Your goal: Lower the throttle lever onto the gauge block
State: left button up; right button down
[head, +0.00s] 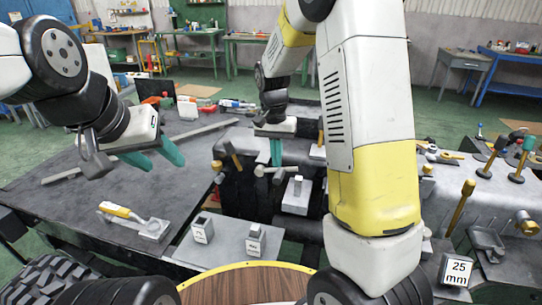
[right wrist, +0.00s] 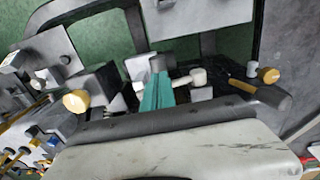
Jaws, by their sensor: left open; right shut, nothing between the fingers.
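My left gripper (head: 155,157) is open and empty above the grey table at the left of the head view. My right gripper (head: 277,152) points down at the centre; its teal fingers also show in the right wrist view (right wrist: 157,95), closed together and empty. A pale lever with a rounded end (head: 268,172), perhaps the throttle lever, is just below the right fingertips; it seems to show beside the fingers in the right wrist view (right wrist: 187,79). I cannot tell if they touch. A block marked 25 mm (head: 457,269), perhaps the gauge block, stands at the lower right.
Two small labelled blocks (head: 202,230) (head: 255,240) and a yellow-handled tool (head: 122,212) lie at the front. Several knobbed levers (head: 490,158) crowd the right. The left table top (head: 95,180) is mostly clear.

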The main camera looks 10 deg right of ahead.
aim_at(281, 174)
jog(key=shift+d+f, duration=0.1)
jog(key=shift+f, duration=1.15)
jog(key=shift+s+d+f+y, duration=0.2)
jog(key=shift+d+f+y, duration=0.15)
jog(key=shift+y, duration=0.15)
jog(key=shift+s+d+f, duration=0.1)
jog(key=shift+d+f, duration=0.1)
jog(key=shift+f, duration=0.25)
notch_tip(281, 174, up, 14)
jog(key=d+f, duration=0.1)
jog(key=d, duration=0.1)
pick_arm(q)
jog(key=shift+s+a, duration=0.15)
jog(key=shift+a, duration=0.25)
pick_arm(e)
jog(key=s+r+n+t+y, duration=0.1)
jog(key=s+r+n+t, duration=0.1)
jog(key=s, duration=0.8)
jog(key=s+r+n+t, duration=0.3)
jog(key=s+r+t, duration=0.1)
jog(key=s, duration=0.7)
jog(key=shift+s+a+r+y, duration=0.2)
jog(key=shift+a+r+y, duration=0.2)
jog(key=shift+r, duration=0.5)
